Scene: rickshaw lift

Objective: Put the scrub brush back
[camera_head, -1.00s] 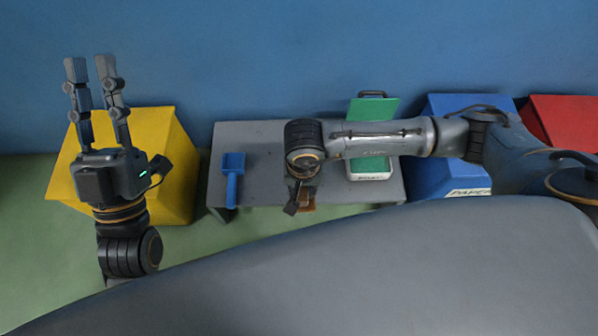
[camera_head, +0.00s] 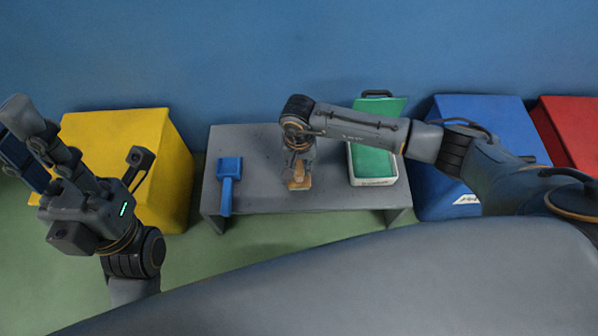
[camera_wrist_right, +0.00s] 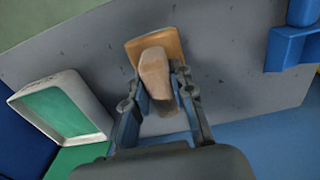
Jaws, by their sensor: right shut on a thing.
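The scrub brush, a tan wooden block with a paler grip, shows below my right gripper (camera_head: 297,166) in the head view (camera_head: 300,181). In the right wrist view the brush (camera_wrist_right: 155,72) sits between the two fingers of my right gripper (camera_wrist_right: 158,88), which is shut on its grip. The brush is over the grey table (camera_head: 262,160); I cannot tell whether it touches the top. My left gripper (camera_head: 28,140) is empty and open, its fingers apart, at the far left in front of the yellow bin.
A blue dustpan (camera_head: 229,178) lies on the table's left part. A white-rimmed box with a green lid (camera_head: 374,160) stands on its right part. A yellow bin (camera_head: 150,150) is left; blue (camera_head: 485,130) and red (camera_head: 575,125) bins are right.

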